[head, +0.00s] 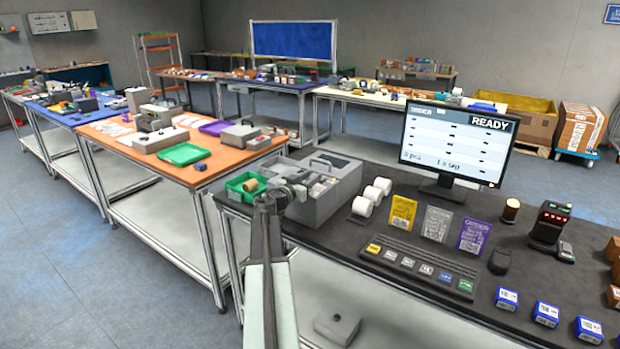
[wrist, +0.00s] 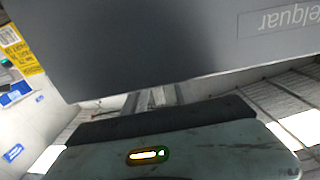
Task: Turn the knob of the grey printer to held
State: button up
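The grey printer (head: 335,203) stands at the left end of the dark-topped bench, with a lidded top and a front face partly covered by my arm. My gripper (head: 280,190) is at the printer's left front side, close to it; whether it touches cannot be told. In the wrist view the printer's grey casing (wrist: 170,40) fills the top, with upside-down lettering at the right. The knob cannot be made out in either view. My gripper's fingers are not clear enough to tell whether they are open or shut.
A green tray (head: 236,186) with a brown roll sits left of the printer. White label rolls (head: 372,195), coloured cards (head: 402,214), a key strip (head: 420,268) and a monitor (head: 456,142) reading READY stand to the right. A gap separates this bench from the orange-topped table (head: 205,172).

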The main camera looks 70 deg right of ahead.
jog(key=shift+s+d, duration=0.1)
jog(key=shift+d, duration=0.3)
grip_shut()
jog(key=shift+a, duration=0.1)
